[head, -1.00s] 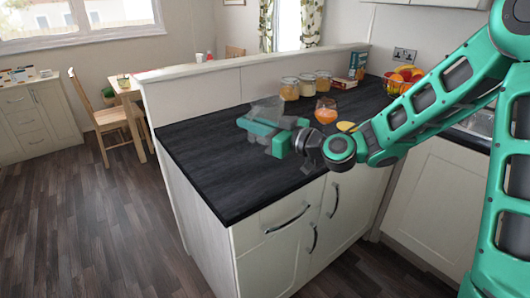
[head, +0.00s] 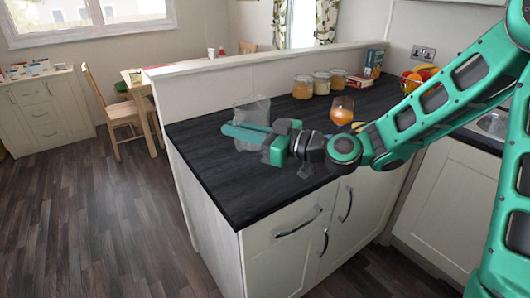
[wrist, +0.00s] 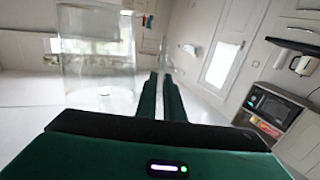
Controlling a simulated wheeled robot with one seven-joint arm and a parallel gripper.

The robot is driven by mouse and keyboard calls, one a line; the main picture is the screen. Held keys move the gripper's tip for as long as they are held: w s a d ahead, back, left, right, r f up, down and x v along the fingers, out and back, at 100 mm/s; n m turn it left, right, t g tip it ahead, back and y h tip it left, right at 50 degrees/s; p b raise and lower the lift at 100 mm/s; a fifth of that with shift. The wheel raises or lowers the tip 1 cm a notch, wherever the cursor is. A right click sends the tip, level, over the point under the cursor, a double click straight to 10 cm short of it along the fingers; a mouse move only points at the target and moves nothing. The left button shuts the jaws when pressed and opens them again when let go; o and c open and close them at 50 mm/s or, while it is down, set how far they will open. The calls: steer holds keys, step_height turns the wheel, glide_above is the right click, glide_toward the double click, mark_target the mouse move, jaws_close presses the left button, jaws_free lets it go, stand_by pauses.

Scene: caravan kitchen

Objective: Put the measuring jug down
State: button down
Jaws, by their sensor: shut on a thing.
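The measuring jug (head: 254,110) is clear and see-through. In the head view it is at the left part of the dark worktop (head: 215,178), near the low partition wall, and looks roughly upright. My gripper (head: 244,134) is shut on it, with the green fingers lying across its near side. In the wrist view the jug (wrist: 97,65) is left of the nearly closed fingers (wrist: 161,97). The part between the fingers is hidden. I cannot tell whether the jug's base touches the worktop.
Several jars (head: 303,88) stand along the partition. A glass of orange drink (head: 341,111) stands right of my gripper, and a box (head: 374,64) and a fruit bowl (head: 418,77) are farther back. The worktop's front left is clear.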

steer(key=w+d+f, duration=0.3)
steer(key=w+d, duration=0.1)
steer(key=w+d+f, duration=0.2)
steer(key=shift+w+d+f, duration=0.1)
steer(key=shift+w+f, duration=0.2)
steer(key=shift+w, duration=0.1)
steer(key=shift+f, duration=1.95)
steer(key=shift+f, duration=0.1)
steer(key=c, duration=1.9)
jaws_free()
steer(key=shift+o, duration=0.2)
steer(key=v, duration=1)
steer(key=shift+s+d+f, duration=0.2)
steer(key=shift+d, duration=0.15)
